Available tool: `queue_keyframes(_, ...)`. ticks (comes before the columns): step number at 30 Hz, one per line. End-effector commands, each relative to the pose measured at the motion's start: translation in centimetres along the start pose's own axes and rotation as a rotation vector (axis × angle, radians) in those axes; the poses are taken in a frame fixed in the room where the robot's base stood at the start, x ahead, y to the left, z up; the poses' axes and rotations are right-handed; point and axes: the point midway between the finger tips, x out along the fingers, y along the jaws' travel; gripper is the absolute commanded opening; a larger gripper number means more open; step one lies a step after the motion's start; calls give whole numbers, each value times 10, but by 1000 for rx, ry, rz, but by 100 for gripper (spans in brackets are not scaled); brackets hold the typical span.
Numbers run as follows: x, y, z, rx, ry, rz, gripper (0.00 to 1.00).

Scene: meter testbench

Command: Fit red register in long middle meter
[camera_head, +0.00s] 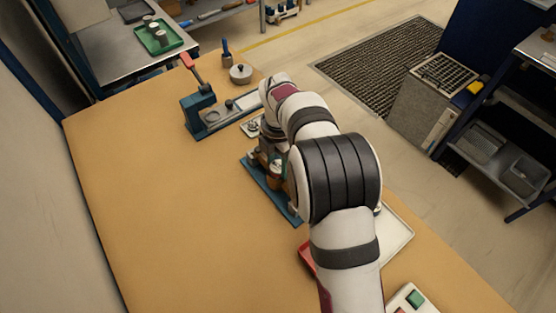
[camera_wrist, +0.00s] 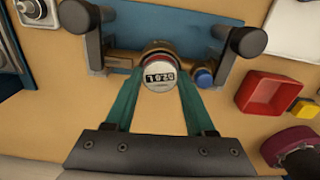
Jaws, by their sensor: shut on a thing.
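In the wrist view the register (camera_wrist: 159,75) has a round grey-white face with dark digits and a dark reddish rim. My gripper (camera_wrist: 159,80) has teal fingers and is shut on it, one finger on each side. The register is over a brass meter body (camera_wrist: 122,58) that lies across the blue test bench (camera_wrist: 180,25). Whether the register touches the meter or is seated in it, I cannot tell.
Dark grey clamp posts flank the meter, one left (camera_wrist: 85,25) and one right (camera_wrist: 240,45). A blue-capped part (camera_wrist: 204,77) is close to the right finger. A red bin (camera_wrist: 271,94) and a yellow block (camera_wrist: 303,108) lie farther right. The table's left side (camera_head: 150,210) is clear.

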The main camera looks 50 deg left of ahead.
Motion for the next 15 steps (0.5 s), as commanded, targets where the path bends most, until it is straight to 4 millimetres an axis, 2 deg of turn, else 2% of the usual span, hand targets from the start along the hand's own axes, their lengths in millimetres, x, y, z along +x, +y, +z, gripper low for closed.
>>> queue_keyframes(4, 0, 0, 0, 0, 0, 0, 0)
queue_keyframes(5, 0, 0, 0, 0, 0, 0, 58)
queue_keyframes(9, 0, 0, 0, 0, 0, 0, 84)
queue_keyframes(10, 0, 0, 0, 0, 0, 0, 89)
queue_keyframes(15, 0, 0, 0, 0, 0, 0, 90)
